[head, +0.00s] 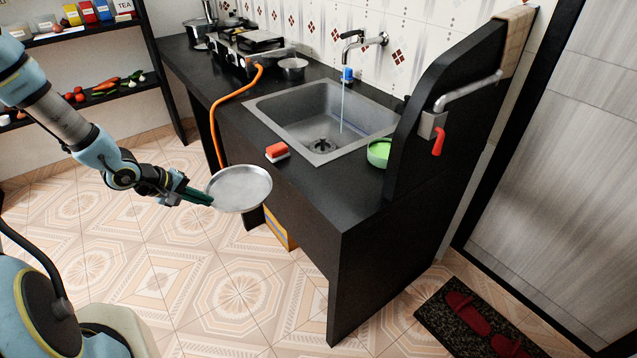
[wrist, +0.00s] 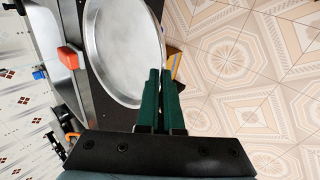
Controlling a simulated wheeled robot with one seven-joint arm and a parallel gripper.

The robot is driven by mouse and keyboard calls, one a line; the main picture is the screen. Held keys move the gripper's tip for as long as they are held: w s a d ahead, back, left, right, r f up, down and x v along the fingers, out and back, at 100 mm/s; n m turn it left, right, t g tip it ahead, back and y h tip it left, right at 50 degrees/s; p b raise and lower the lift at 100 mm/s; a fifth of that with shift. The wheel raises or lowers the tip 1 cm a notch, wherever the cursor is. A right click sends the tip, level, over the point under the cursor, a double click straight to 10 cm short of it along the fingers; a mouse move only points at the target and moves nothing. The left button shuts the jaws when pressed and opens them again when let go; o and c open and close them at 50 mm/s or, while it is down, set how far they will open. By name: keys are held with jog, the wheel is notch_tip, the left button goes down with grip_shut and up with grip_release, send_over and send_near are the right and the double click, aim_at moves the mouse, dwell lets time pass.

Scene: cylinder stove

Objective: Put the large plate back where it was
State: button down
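The large plate (head: 240,188) is a round silver metal plate, held in the air in front of the black counter's front edge, over the floor. My gripper (head: 207,199) is at the plate's left rim, its green fingers close together on the rim. In the wrist view the plate (wrist: 122,45) lies beyond the fingertips (wrist: 160,88), which meet its edge. The fingers appear shut on the rim, and the plate looks nearly level with a slight tilt.
The sink (head: 320,120) has water running from the tap (head: 362,40). A red sponge (head: 277,151) and green bowl (head: 379,153) sit beside it. A stove (head: 240,50), small metal bowl (head: 293,68) and orange hose (head: 222,105) are further back. Shelves (head: 100,90) stand at left.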

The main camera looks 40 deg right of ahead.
jog(key=d+r, duration=0.2)
jog(key=s+d+r, duration=0.1)
jog(key=d+r, duration=0.1)
jog(key=d, duration=0.1)
jog(key=s+d+r, duration=0.1)
jog(key=d+r, duration=0.1)
jog(key=r, duration=0.1)
jog(key=shift+d+p, duration=0.25)
jog(key=shift+p, duration=0.05)
jog(key=s+d+r+m+g+b, duration=0.1)
jog(key=s+d+r+b, duration=0.1)
jog(key=s+d, duration=0.5)
jog(key=s+d+r+b, duration=0.2)
jog(key=s+d+b, duration=0.1)
jog(key=s+d, duration=0.35)
jog(key=shift+s+f+b, duration=0.15)
jog(key=shift+f+b, duration=0.15)
jog(key=shift+f, duration=1.3)
jog(key=shift+s+f+b, duration=0.2)
jog(key=shift+f+b, duration=0.05)
jog(key=shift+f, duration=1.35)
jog(key=shift+s+f+b, duration=0.15)
jog(key=shift+f+b, duration=0.15)
jog(key=shift+f, duration=1.3)
jog(key=c, duration=1.5)
grip_release()
jog(key=shift+f, duration=0.15)
jog(key=shift+c, duration=0.2)
jog(key=o, duration=0.5)
jog(key=shift+c, duration=0.2)
